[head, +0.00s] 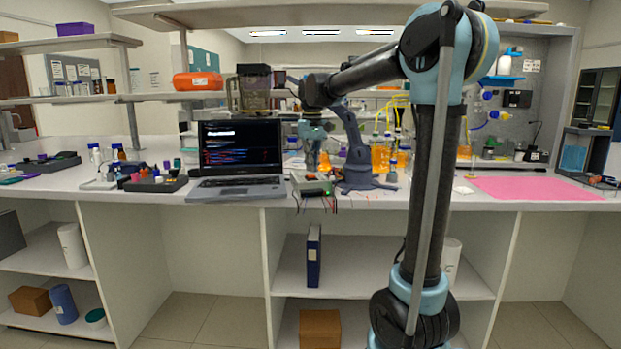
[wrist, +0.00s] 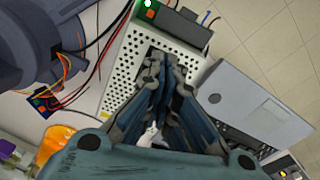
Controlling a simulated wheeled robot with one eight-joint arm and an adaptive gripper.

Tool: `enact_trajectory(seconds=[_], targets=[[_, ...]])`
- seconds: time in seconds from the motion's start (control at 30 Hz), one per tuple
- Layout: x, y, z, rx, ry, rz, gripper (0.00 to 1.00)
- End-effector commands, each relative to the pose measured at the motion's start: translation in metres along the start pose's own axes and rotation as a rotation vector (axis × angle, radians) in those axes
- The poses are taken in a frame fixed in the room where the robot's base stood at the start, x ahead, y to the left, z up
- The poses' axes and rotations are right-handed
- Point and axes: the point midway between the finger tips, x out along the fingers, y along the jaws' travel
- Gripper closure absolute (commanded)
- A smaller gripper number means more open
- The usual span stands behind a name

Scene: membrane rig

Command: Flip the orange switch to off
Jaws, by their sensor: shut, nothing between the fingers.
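A white perforated box (wrist: 122,75) with a green end panel (wrist: 180,22) lies under my gripper (wrist: 168,66) in the wrist view. A lit green spot shows on that panel. In the head view the box (head: 312,186) sits near the bench front, right of the laptop. My gripper (head: 313,138) is shut and empty, pointing down above the box. Its fingers hide part of the box top, and I cannot tell whether they touch it.
The open laptop (head: 240,158) is close on the left. A dark blue-grey device (head: 358,165) stands close on the right, with loose wires in front. Bottles of orange liquid (head: 380,158) stand behind it.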

Motion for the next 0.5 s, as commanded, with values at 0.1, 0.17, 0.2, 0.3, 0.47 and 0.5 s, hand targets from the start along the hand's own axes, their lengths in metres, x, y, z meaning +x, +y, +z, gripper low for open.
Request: enact_trajectory(seconds=[0.1, 0.17, 0.2, 0.3, 0.47, 0.5], targets=[[0.0016, 0.0, -0.0001, 0.0, 0.0, 0.0, 1.0], [0.0023, 0.0, -0.0001, 0.0, 0.0, 0.0, 1.0], [0.0029, 0.0, -0.0001, 0.0, 0.0, 0.0, 1.0], [0.0041, 0.0, -0.0001, 0.0, 0.0, 0.0, 1.0], [0.0061, 0.0, -0.0001, 0.0, 0.0, 0.0, 1.0], [0.0066, 0.0, -0.0001, 0.0, 0.0, 0.0, 1.0]])
